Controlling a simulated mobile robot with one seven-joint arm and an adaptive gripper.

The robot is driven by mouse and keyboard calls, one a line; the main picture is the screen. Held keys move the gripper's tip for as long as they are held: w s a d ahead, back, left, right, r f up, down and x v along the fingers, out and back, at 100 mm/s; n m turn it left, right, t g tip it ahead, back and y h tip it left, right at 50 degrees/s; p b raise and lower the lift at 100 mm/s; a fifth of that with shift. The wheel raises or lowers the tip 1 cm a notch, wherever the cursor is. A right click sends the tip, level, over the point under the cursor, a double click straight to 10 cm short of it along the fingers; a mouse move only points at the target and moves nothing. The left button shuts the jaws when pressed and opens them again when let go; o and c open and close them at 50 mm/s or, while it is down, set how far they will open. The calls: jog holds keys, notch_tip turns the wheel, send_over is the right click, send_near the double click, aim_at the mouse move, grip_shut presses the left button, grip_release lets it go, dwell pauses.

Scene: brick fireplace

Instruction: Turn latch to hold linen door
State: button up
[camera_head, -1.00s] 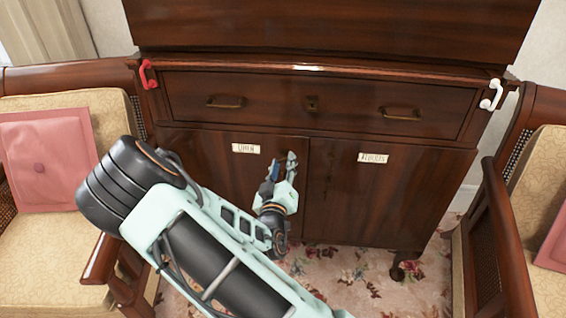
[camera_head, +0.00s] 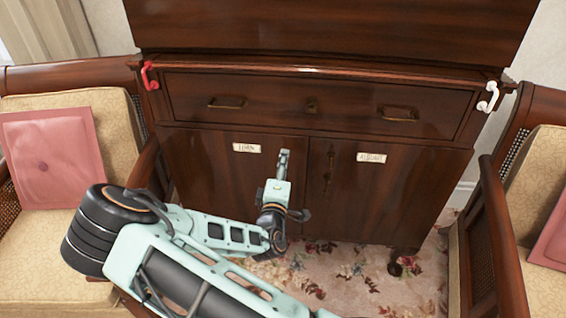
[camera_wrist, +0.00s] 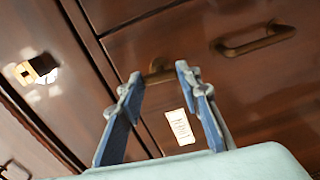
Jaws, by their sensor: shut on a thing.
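The linen door is the cabinet's left lower door (camera_head: 205,165), closed, with a small white label (camera_head: 246,148) whose lettering is blurred. My gripper (camera_head: 284,153) points up at the top right corner of this door, beside the seam between the two doors. In the wrist view my gripper's blue-grey fingertips (camera_wrist: 158,74) stand on both sides of a small brass piece (camera_wrist: 157,70), which looks like the latch. The fingers are shut on it. In the head view the gripper hides the latch, so its angle cannot be told there.
The right door (camera_head: 400,200) is closed and has its own label (camera_head: 371,158). A drawer with brass handles (camera_head: 226,103) is above. A red hook (camera_head: 150,75) and a white hook (camera_head: 489,96) are at the corners. Armchairs (camera_head: 55,240) flank the cabinet closely.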

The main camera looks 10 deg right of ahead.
jog(key=shift+n, duration=0.6)
jog(key=o, duration=1.2)
jog(key=shift+c, duration=0.2)
jog(key=v, duration=1.2)
